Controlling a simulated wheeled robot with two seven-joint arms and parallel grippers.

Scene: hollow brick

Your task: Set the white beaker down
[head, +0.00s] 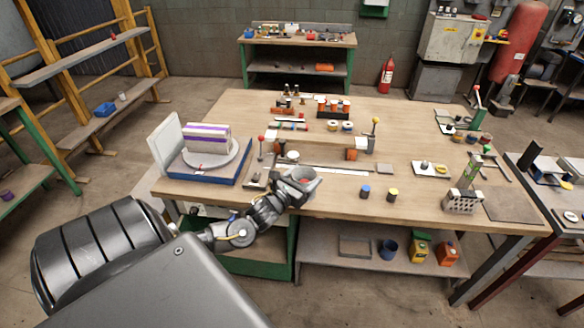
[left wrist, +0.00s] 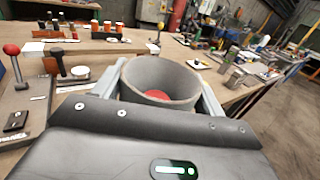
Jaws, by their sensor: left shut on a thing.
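The white beaker (left wrist: 160,82) shows in the left wrist view as a pale grey, open-topped cup with something red inside at the bottom. My left gripper (left wrist: 160,92) is shut on it, one finger on each side of its wall. In the head view the left gripper (head: 293,187) is at the table's front edge, left of the middle, with the beaker (head: 301,174) at its tip. The beaker's underside is hidden, so I cannot tell whether it touches the table. My right gripper is not in view.
The wooden workbench (head: 330,205) has bare wood right of the beaker. A blue-based turntable machine (head: 207,165) is to the left. A red-knobbed lever (left wrist: 14,62) stands close to the left gripper.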

